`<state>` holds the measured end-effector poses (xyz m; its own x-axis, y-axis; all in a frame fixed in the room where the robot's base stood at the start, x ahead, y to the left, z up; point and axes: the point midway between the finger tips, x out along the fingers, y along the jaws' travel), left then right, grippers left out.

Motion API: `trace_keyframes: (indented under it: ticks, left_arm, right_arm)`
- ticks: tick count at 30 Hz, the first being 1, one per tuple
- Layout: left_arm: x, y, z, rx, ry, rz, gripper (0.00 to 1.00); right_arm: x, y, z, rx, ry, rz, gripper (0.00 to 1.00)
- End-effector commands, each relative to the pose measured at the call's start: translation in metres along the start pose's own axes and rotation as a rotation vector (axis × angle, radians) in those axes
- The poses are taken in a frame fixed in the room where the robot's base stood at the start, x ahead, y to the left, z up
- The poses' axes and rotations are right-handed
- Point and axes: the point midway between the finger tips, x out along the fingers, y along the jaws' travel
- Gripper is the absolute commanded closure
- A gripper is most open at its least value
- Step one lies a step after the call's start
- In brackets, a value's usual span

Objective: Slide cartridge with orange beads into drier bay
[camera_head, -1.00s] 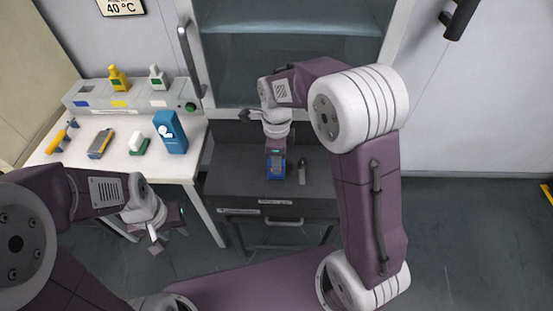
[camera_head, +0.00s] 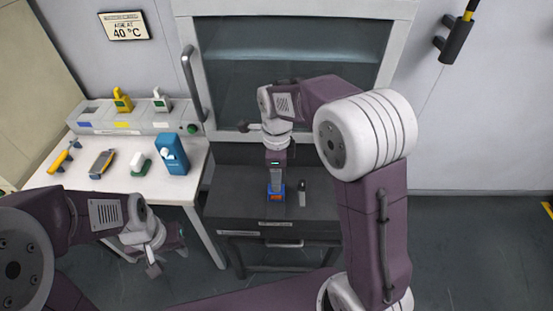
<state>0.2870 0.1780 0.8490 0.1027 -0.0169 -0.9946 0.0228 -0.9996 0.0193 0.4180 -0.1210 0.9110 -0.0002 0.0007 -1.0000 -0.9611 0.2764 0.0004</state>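I cannot make out which part is the drier bay.
A dark cylinder (camera_head: 301,192) stands just right of the blue piece. The white table (camera_head: 120,186) bears a blue bottle (camera_head: 171,153), a green-and-white item (camera_head: 140,164), tools and a grey rack (camera_head: 139,121). A glass-fronted cabinet (camera_head: 290,75) rises behind the dark bench (camera_head: 235,190).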

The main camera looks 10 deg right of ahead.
Motion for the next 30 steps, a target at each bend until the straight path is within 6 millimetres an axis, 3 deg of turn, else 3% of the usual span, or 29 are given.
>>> trace_keyframes:
  ticks: [1,6,11,16,20,23,30]
  left_arm:
    - [-0.008,0.000,-0.001,0.000,0.000,0.000,0.64]
    - [-0.017,0.000,-0.002,0.000,0.000,0.000,0.64]
    - [-0.021,0.000,-0.002,0.000,0.000,0.000,0.64]
    - [-0.021,0.000,-0.002,0.000,0.000,0.000,0.64]
    - [-0.021,0.000,-0.002,0.000,0.000,0.000,0.64]
    - [-0.021,0.000,-0.002,0.000,0.000,0.000,0.64]
    - [-0.021,0.000,-0.002,0.000,0.000,0.000,0.64]
  right_arm:
    - [-0.019,-0.001,0.001,0.000,-0.002,-0.004,0.46]
    - [-0.059,-0.001,0.001,0.000,-0.002,-0.004,0.46]
    - [-0.080,-0.001,0.000,0.000,-0.001,-0.001,0.46]
    - [-0.084,0.000,0.000,-0.001,0.000,0.000,0.46]
    - [-0.071,0.006,-0.008,-0.146,-0.003,-0.002,0.46]
    - [-0.045,0.021,-0.025,-0.479,-0.011,-0.019,0.46]
    - [0.018,0.078,-0.072,-1.404,0.016,-0.084,0.46]
